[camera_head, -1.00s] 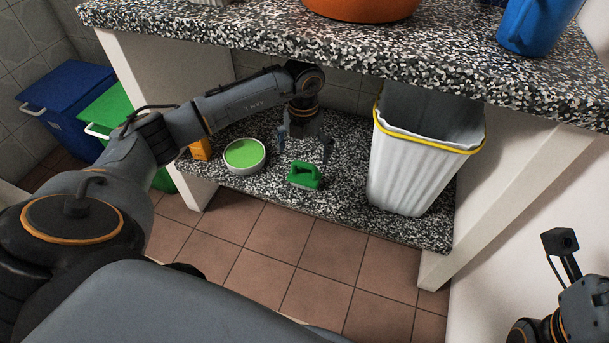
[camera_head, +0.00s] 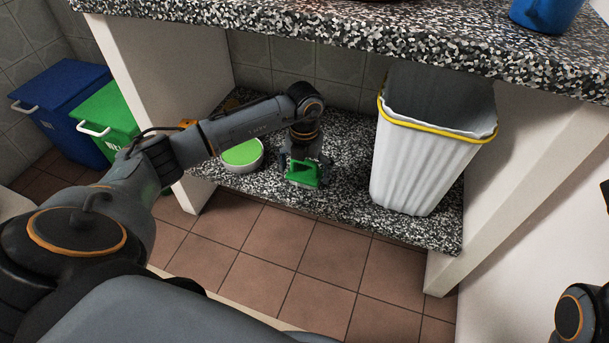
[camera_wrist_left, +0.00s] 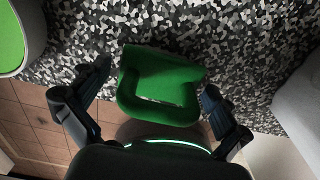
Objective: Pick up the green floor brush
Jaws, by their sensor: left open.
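The green floor brush (camera_head: 302,174) stands on the speckled lower shelf, near its front edge, between a bowl and a white bin. My left gripper (camera_head: 305,170) is low over the brush, with its fingers spread to either side. In the left wrist view the brush's green handle (camera_wrist_left: 160,85) lies between the two open fingers of my left gripper (camera_wrist_left: 150,107), with gaps at both sides. The brush's underside is hidden. At the lower right of the head view a part of my right arm shows, but its gripper is out of the picture.
A bowl with green contents (camera_head: 241,154) is close on the left. The ribbed white bin (camera_head: 425,165) with a yellow rim stands on the right. The speckled countertop (camera_head: 350,30) overhangs the shelf. Blue (camera_head: 62,105) and green (camera_head: 108,118) bins stand at the left.

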